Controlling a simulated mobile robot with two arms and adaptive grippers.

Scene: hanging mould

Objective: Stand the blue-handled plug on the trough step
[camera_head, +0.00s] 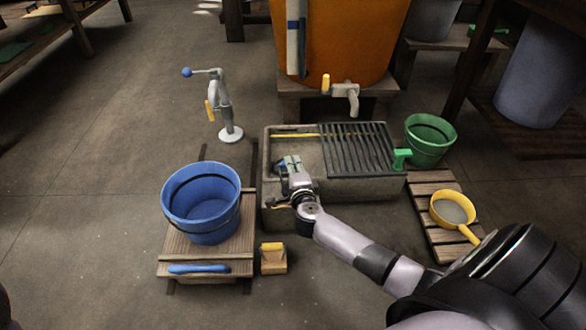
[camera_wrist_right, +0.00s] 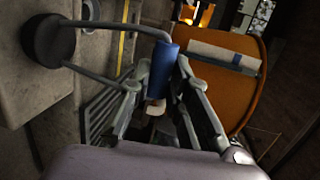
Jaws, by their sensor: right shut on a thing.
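My right gripper (camera_head: 286,164) is over the left, open part of the grey stone trough (camera_head: 345,188) in the head view. In the right wrist view the fingers of the right gripper (camera_wrist_right: 160,72) are shut on the blue handle of the plug (camera_wrist_right: 162,68). A bent grey rod runs from the handle to a black round stopper at the upper left of that view. In the head view the gripper mostly hides the plug. I cannot make out the trough step or whether the stopper touches stone. My left gripper is not in view.
A dark slatted rack (camera_head: 358,148) covers the trough's right part. A tap (camera_head: 348,93) on the orange barrel (camera_head: 345,40) is behind it. A blue bucket (camera_head: 202,205) stands left, a green bucket (camera_head: 431,139) and yellow scoop (camera_head: 453,210) right. A grey hand pump (camera_head: 226,112) stands at back left.

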